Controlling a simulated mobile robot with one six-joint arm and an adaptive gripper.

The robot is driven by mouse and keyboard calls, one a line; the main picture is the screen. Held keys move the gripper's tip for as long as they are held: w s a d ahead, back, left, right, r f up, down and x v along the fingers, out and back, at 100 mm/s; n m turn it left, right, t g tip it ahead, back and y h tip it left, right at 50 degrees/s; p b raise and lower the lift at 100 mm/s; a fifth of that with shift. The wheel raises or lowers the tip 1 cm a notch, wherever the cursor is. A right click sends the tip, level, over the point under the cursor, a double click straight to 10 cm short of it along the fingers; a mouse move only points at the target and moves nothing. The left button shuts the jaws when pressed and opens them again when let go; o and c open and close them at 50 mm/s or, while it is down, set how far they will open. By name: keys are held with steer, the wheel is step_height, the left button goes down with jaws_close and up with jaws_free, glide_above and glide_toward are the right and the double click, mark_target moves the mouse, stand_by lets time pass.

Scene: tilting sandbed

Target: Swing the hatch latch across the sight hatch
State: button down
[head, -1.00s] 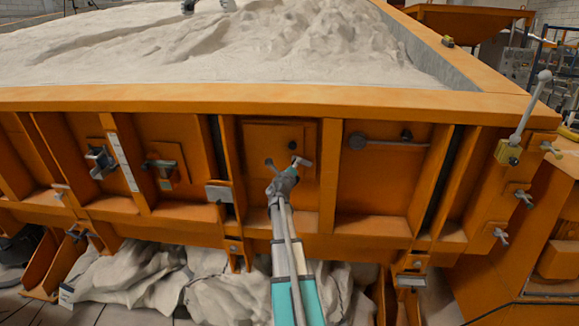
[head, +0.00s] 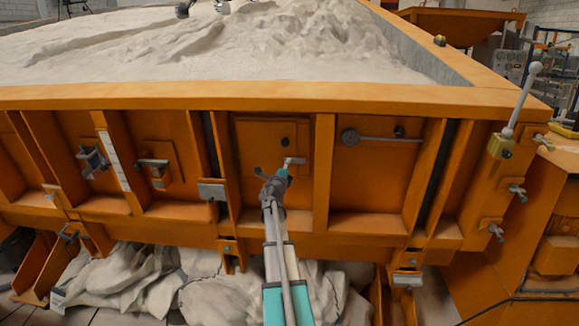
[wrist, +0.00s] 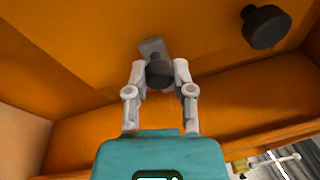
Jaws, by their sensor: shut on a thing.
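The sight hatch appears to be the raised square orange panel (head: 254,137) in the middle of the bed's side wall, with a black knob (head: 285,142) on it. My gripper (head: 294,161) is at the panel's lower part, just below that knob. In the wrist view my gripper (wrist: 158,80) is shut on the dark round knob (wrist: 158,72) of the hatch latch, whose short grey plate (wrist: 152,47) extends past the fingertips. Another black knob (wrist: 266,26) stands off to the right, apart from the fingers. The latch is mostly hidden in the head view, so its exact angle is unclear.
A grey disc with a thin rod (head: 390,139) is on the bay to the right. A grey handle (head: 152,163) and a clamp (head: 92,160) are on the left. Upright orange ribs (head: 322,170) flank the hatch bay, and a ledge runs below.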

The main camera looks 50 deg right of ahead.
steer(key=shift+w, duration=0.25)
steer(key=shift+c, duration=2.4)
jaws_free()
steer(key=shift+w+f, duration=0.1)
steer(key=shift+s, duration=0.25)
steer(key=a+f+m+g+y, duration=0.25)
steer(key=a+f+m, duration=0.25)
steer(key=a+m, duration=0.55)
steer(key=a+f+m+g+y, duration=0.1)
steer(key=a+f+m+y, duration=0.35)
steer(key=a, duration=0.85)
steer(key=a+f+m+g+y, duration=0.15)
steer(key=a+f+m, duration=0.45)
steer(key=a+m, duration=0.6)
steer(key=s+a+f+m+g+y, duration=0.1)
steer(key=s+a+f+m+y, duration=0.1)
steer(key=a, duration=0.9)
steer(key=s+a+f+m+y, duration=0.3)
steer(key=s+a+m+y, duration=0.1)
steer(key=a, duration=0.8)
steer(key=s+a+f+m+g+y, duration=0.1)
steer(key=s+a+f+m+y, duration=0.2)
steer(key=a, duration=0.8)
steer(key=shift+s+a+m+g+y, duration=0.3)
steer(key=shift+s+a+m+y, duration=0.1)
steer(key=shift+s+y, duration=0.7)
